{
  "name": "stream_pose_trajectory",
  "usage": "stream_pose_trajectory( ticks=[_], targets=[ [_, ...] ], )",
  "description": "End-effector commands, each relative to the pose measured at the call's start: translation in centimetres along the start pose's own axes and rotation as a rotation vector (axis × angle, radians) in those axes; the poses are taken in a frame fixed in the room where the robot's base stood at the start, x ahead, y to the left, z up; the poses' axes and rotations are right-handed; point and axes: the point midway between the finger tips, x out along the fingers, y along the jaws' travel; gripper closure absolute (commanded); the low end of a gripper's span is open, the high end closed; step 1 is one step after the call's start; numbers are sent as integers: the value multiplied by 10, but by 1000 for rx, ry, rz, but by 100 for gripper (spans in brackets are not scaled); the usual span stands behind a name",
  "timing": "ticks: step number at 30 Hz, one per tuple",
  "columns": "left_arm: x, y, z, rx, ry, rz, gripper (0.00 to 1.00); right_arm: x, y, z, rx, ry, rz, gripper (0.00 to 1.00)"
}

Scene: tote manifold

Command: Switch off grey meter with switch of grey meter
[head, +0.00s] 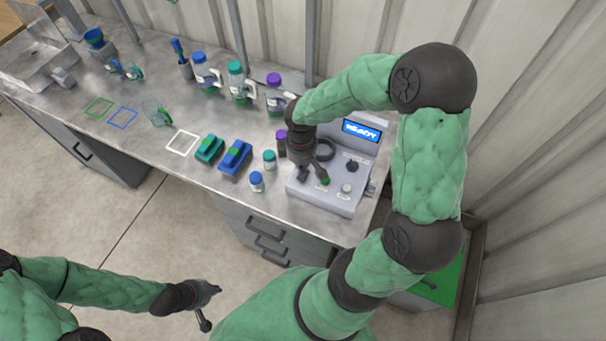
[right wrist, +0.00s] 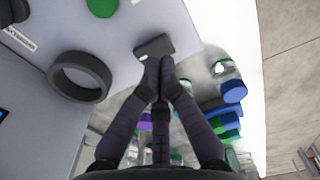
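The grey meter (head: 312,197) stands at the right end of the bench, its blue screen (head: 362,131) lit and reading what looks like READY. Its dark switch (right wrist: 154,47) shows in the right wrist view just beyond my right fingertips; contact cannot be told. A dark ring (right wrist: 80,77) and a green button (right wrist: 102,7) are also on the meter's top. My right gripper (right wrist: 161,62) has its fingertips together with nothing seen between them. In the head view it is over the meter and partly covers it. My left gripper (head: 212,307) is open and empty, low in front of the bench.
Small bottles (head: 257,181), a blue holder (head: 235,157) and a green holder (head: 209,148) stand left of the meter. Larger bottles (head: 239,82) line the back near the wall. A white outlined square (head: 182,141) on the bench is empty. The floor in front is clear.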

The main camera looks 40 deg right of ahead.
Motion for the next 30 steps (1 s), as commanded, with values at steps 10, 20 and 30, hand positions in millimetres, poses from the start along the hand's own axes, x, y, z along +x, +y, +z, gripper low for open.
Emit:
stream_pose_trajectory(
  ticks=[10,20,30],
  targets=[
    [2,-1,0,0,0,0,100,2,0,0,0,0,0,100],
    [5,-2,0,0,0,0,100,7,0,0,0,0,0,100],
    [8,-3,0,0,0,0,100,11,0,0,0,0,0,100]
  ],
)
